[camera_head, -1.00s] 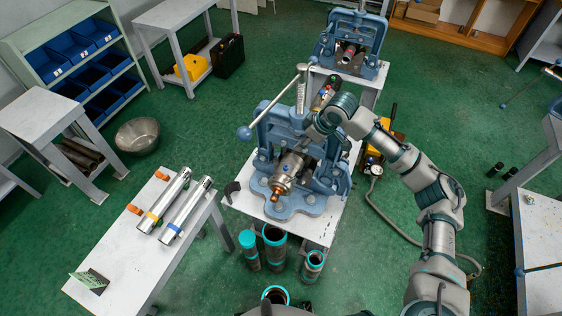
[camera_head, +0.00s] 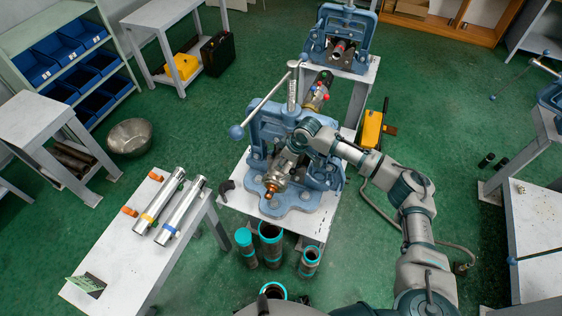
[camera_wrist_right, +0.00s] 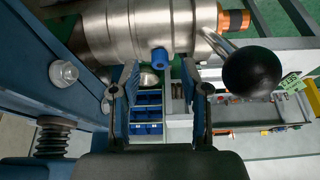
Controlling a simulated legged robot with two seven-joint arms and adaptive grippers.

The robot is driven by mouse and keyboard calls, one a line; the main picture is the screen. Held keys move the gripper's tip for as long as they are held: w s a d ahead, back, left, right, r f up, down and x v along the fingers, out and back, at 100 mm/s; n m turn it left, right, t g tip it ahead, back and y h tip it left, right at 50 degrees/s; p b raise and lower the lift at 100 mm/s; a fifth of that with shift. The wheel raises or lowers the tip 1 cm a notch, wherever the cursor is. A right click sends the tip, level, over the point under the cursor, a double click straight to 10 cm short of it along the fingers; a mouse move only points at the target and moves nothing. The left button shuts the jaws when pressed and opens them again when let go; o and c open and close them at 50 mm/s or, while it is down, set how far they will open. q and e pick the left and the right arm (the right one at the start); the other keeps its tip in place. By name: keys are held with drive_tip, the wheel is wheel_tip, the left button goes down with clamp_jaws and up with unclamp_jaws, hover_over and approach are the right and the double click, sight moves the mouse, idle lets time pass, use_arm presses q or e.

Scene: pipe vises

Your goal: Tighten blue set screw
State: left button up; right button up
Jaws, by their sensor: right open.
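The blue set screw (camera_wrist_right: 160,58) sticks out from the underside of a silvery metal cylinder (camera_wrist_right: 145,28) in the right wrist view. My right gripper (camera_wrist_right: 160,85) is open, with one fingertip on each side of the screw and slightly short of it; contact cannot be told. In the head view, the blue vise (camera_head: 297,195) on the white table (camera_head: 232,198) holds the cylinder (camera_head: 281,172), which has a copper tip (camera_head: 270,190). There my right wrist covers part of the cylinder, and the screw is hidden. My left gripper is not in view.
A black ball-ended lever (camera_wrist_right: 250,72) sits close to the right finger in the wrist view. A blue vise post with a bolt (camera_wrist_right: 63,72) rises on the left. The vise's long handle (camera_head: 262,108) slants above the table. Several dark pipes (camera_head: 270,245) stand below.

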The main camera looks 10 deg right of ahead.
drive_tip(key=shift+x, duration=0.85)
clamp_jaws()
drive_tip(key=m+p, duration=0.1)
drive_tip(key=p, duration=0.3)
drive_tip(key=shift+r+m+t+h+p, duration=0.3)
drive_tip(key=shift+m, duration=0.1)
drive_tip(key=shift+f+m, duration=0.15)
drive_tip(key=shift+m, duration=0.15)
unclamp_jaws()
drive_tip(key=shift+f, duration=0.1)
